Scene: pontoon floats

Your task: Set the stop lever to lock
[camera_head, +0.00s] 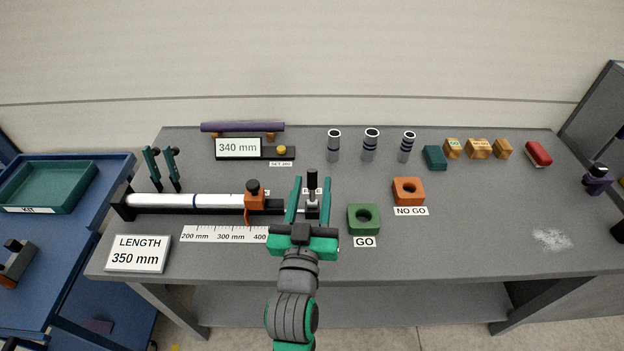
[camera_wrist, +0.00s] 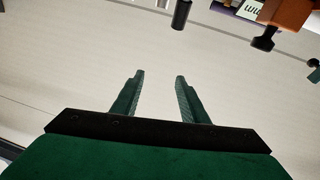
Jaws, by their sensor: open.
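The stop lever (camera_head: 312,180) has a black upright handle at the right end of the measuring rail. It stands at a partly covered label that appears to read FREE; another label, ending in K, shows to its left, mostly hidden. My gripper (camera_head: 312,186) is open, its green fingers appearing on either side of the handle in the head view. In the wrist view, my gripper (camera_wrist: 160,78) has nothing between its fingers, and a black handle end (camera_wrist: 182,14), likely the lever, lies beyond the tips. The orange stop (camera_head: 254,201) with a black knob sits on the rail to the left.
A ruler strip (camera_head: 225,235) and a LENGTH 350 mm sign (camera_head: 138,253) lie in front. The green GO gauge (camera_head: 363,219) and orange NO GO gauge (camera_head: 408,191) stand to the right. The bench's right front is mostly clear.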

